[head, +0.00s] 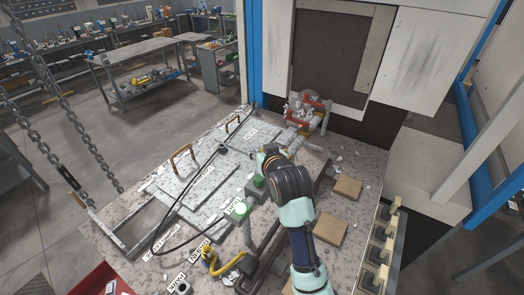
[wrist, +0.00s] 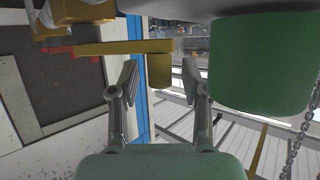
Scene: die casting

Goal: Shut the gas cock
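In the wrist view a yellow lever (wrist: 110,47) reaches across the top from a brass-coloured body (wrist: 76,12) at upper left. I take this to be the gas cock. A short yellow knob (wrist: 158,70) hangs from the lever's free end. My gripper (wrist: 161,82) is open and empty, with one finger on each side of the knob in the picture. I see no clear contact; the depth between them is hard to judge. In the head view my wrist hides the fingers, and I cannot make out the lever there.
A large green cylinder (wrist: 262,65) is close by the right finger. Brown blocks (head: 330,228) lie right. Chains (head: 75,130) hang at left.

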